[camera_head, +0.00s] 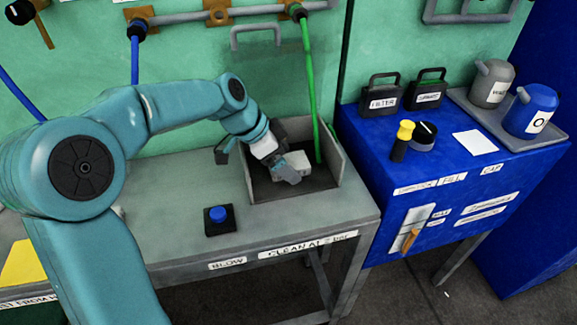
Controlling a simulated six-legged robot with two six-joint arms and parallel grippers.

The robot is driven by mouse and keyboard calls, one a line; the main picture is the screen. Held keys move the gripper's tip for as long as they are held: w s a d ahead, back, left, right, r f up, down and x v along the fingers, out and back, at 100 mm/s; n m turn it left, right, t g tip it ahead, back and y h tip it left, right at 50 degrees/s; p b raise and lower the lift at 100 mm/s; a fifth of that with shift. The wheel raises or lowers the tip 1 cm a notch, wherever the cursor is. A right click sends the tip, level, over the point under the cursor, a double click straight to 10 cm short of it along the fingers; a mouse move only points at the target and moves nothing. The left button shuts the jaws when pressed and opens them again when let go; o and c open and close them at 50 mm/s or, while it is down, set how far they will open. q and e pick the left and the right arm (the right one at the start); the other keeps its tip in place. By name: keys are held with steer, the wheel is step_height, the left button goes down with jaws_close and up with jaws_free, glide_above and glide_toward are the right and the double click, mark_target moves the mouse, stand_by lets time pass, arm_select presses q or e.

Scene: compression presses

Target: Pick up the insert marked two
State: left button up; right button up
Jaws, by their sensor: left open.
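My left gripper (282,166) is open, over the open-topped grey box (335,172) at the right end of the grey bench. A pale grey piece shows at its fingers; I cannot tell if it is a separate thing or part of the gripper. I see no insert with a readable two. My left arm and gripper hide part of the box. My right gripper is not in view.
A green hose (311,100) hangs down into the box. A blue button (218,214) sits on the grey bench (165,225). The blue cabinet (375,150) on the right carries black handled blocks (381,97), a yellow-topped tool (402,140) and jugs (530,108).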

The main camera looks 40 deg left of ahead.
arm_select(q)
steer(key=c, duration=1.4)
steer(key=shift+r, duration=0.1)
steer(key=shift+c, duration=0.2)
